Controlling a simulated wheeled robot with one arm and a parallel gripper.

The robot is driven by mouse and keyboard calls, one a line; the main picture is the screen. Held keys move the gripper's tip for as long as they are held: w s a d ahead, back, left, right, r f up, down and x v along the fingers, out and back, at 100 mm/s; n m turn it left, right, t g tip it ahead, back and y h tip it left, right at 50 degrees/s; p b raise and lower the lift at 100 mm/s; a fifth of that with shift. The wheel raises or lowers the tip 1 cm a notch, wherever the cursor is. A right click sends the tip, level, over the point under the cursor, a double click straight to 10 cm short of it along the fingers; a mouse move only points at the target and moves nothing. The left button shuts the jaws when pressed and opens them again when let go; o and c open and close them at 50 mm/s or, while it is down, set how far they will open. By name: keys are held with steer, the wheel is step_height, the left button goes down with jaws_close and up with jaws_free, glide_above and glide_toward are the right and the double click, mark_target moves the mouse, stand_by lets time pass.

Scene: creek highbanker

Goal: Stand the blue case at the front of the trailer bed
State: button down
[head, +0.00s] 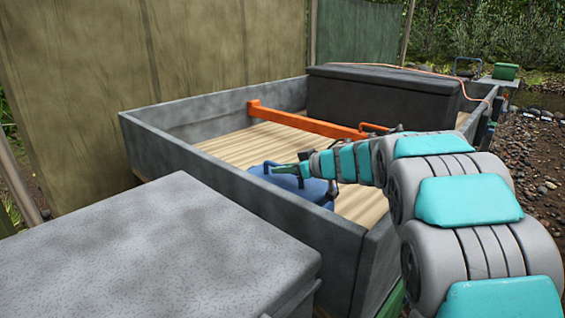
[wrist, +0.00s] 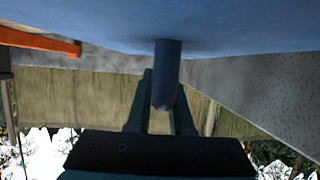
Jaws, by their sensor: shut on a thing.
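The blue case (head: 318,190) is inside the trailer, partly hidden behind the near grey side wall and my gripper. I cannot tell if it touches the wooden trailer bed (head: 238,148). My gripper (head: 285,169) reaches over from the right, at the case's top. In the wrist view the blue case (wrist: 90,22) fills the upper edge, and a dark blue handle-like part sticks out of it between the fingers. My gripper (wrist: 163,98) is shut on that part. The case's lower side is hidden in the head view.
An orange bar (head: 300,122) crosses the bed beyond the case; it also shows in the wrist view (wrist: 38,41). A large dark box (head: 385,95) fills the right rear of the trailer. A grey speckled lid (head: 150,245) stands in the foreground. Bare planks lie left of the case.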

mark_target(278, 179)
steer(key=shift+f, duration=1.4)
steer(key=c, duration=0.8)
jaws_free()
steer(key=shift+f, duration=0.1)
steer(key=shift+s, duration=0.1)
steer(key=shift+v, duration=3.7)
